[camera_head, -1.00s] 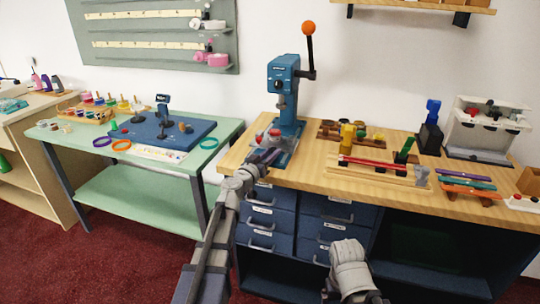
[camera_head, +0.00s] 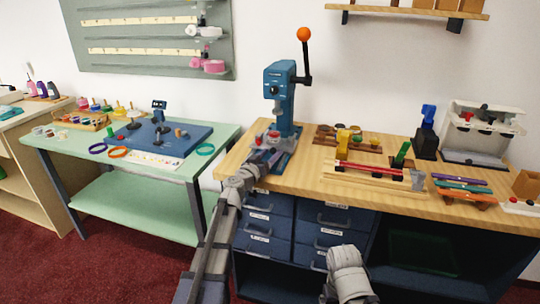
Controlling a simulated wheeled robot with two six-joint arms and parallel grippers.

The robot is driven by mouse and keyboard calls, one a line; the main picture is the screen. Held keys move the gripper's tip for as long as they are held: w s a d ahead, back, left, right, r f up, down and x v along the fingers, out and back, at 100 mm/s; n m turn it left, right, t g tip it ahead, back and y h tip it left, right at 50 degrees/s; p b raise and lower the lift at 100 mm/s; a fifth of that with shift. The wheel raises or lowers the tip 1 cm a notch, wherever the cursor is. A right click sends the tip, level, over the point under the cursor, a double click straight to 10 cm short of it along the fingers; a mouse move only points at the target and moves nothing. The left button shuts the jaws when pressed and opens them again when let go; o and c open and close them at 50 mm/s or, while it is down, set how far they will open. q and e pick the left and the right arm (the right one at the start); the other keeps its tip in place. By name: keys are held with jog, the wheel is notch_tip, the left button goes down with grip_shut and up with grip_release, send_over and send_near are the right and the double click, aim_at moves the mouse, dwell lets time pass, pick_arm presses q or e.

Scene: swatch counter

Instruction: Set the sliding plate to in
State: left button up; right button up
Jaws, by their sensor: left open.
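The blue lever press (camera_head: 278,80) with an orange knob stands at the left end of the wooden counter. Its base (camera_head: 288,150) carries what looks like the sliding plate, with small red and grey parts on it. The plate is small and partly covered by my gripper, so I cannot tell its exact position. My left gripper (camera_head: 263,153) is open at the front left of the press base, pointing toward it. I cannot tell whether it touches the plate. My right arm shows at the bottom centre, but its gripper is not visible.
On the wooden counter (camera_head: 300,172), right of the press, are a rack of coloured pieces (camera_head: 345,135) and a wooden fixture with red rods (camera_head: 369,168). Blue drawers (camera_head: 265,228) lie below.

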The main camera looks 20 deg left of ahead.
pick_arm(q)
jog(key=shift+v, duration=3.9)
